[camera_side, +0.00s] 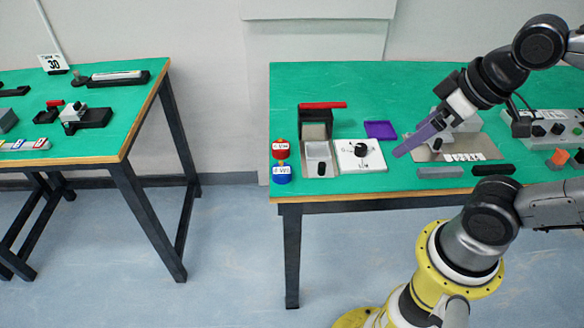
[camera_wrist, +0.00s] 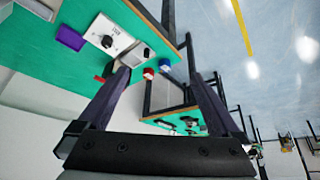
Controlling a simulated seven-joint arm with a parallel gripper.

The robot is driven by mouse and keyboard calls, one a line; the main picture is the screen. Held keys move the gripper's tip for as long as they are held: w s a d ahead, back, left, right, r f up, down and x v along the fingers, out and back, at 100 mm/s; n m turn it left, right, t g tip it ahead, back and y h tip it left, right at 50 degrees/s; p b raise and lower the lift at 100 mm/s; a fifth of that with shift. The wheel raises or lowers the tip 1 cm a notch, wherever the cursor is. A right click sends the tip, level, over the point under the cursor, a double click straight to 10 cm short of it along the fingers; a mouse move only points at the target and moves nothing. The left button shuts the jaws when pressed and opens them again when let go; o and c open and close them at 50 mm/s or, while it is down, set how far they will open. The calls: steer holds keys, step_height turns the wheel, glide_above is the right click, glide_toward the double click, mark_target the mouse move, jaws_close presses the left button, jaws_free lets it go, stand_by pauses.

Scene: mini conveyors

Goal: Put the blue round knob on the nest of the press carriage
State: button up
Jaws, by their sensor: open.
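A round blue piece with a white label (camera_side: 281,174), which looks like the blue knob, is at the front left corner of the right-hand table. It also shows in the wrist view (camera_wrist: 165,65). The press (camera_side: 315,129) has a red lever and stands just right of it. Its pale carriage (camera_side: 318,151) is at the front, with a dark knob at its near end; its nest is too small to make out clearly. My gripper (camera_side: 399,152) is in the air to the right of the white dial box. In the wrist view its fingers (camera_wrist: 158,74) are spread and empty.
A round red labelled piece (camera_side: 280,149) is directly behind the blue one. A white box with a black dial (camera_side: 360,157), a purple tray (camera_side: 380,130) and grey and black bars (camera_side: 440,172) stand nearby. A second table (camera_side: 130,120) is across a floor gap.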

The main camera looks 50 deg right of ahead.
steer(key=w+r+n, duration=0.3)
steer(key=r+n, duration=0.1)
steer(key=n, duration=0.2)
steer(key=n+g, duration=0.6)
steer(key=n, duration=0.4)
glide_above(281, 169)
steer(key=f, duration=2.2)
steer(key=shift+w+d+f, duration=0.1)
steer(key=shift+w+f, duration=0.1)
steer(key=shift+f, duration=0.15)
steer(key=shift+s+f, duration=0.15)
steer(key=shift+f, duration=1.3)
steer(key=shift+s+f, duration=0.1)
steer(key=shift+f, duration=1.3)
